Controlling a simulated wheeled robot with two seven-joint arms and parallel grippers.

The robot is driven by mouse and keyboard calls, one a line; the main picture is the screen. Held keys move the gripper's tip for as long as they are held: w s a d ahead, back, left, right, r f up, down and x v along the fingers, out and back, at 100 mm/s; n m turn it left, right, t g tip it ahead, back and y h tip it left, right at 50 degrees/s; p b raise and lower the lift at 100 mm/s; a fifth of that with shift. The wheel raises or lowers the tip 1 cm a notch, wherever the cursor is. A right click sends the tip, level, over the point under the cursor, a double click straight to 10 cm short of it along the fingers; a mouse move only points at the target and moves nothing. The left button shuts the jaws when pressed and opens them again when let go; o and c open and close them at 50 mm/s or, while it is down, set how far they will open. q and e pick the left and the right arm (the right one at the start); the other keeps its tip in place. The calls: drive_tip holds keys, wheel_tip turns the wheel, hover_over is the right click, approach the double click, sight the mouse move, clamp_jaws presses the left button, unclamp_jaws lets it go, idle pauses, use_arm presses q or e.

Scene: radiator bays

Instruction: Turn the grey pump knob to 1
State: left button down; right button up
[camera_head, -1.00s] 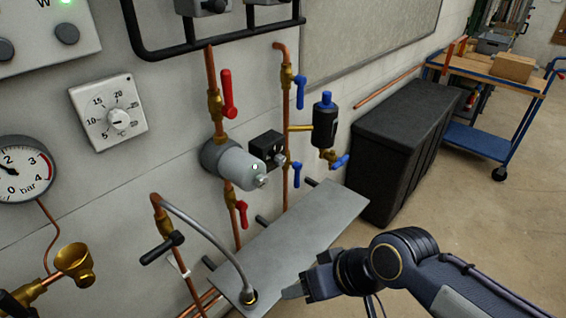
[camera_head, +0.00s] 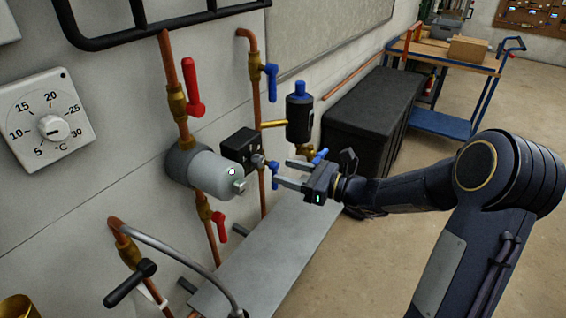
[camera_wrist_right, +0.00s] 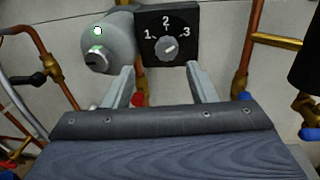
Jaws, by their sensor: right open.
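The grey pump knob (camera_wrist_right: 166,46) sits on a square black dial box (camera_wrist_right: 150,20) marked 1, 2 and 3. Its light pointer bar slants up to the right, seemingly between 2 and 3. In the head view the knob (camera_head: 257,160) shows small on the right face of the black box (camera_head: 238,146), beside the grey pump body (camera_head: 208,172). My right gripper (camera_head: 281,172) is open and empty in front of the knob. In the right wrist view its fingers (camera_wrist_right: 160,72) lie below and either side of the knob, apparently apart from it. My left gripper is out of view.
A red-handled valve (camera_head: 193,92) and copper pipes stand close around the pump. A blue-handled valve (camera_head: 271,78) and a black cylinder (camera_head: 299,118) are to the right. A grey shelf (camera_head: 265,255) lies below. A black chest (camera_head: 372,125) stands behind the gripper.

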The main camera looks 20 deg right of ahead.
sight(262, 162)
drive_tip(key=shift+m+t, duration=0.3)
drive_tip(key=shift+m, duration=0.1)
drive_tip(key=x, duration=0.5)
drive_tip(key=p+x, duration=0.1)
drive_tip(key=x, duration=0.1)
drive_tip(key=shift+w+f, duration=0.25)
drive_tip(key=shift+w, duration=0.35)
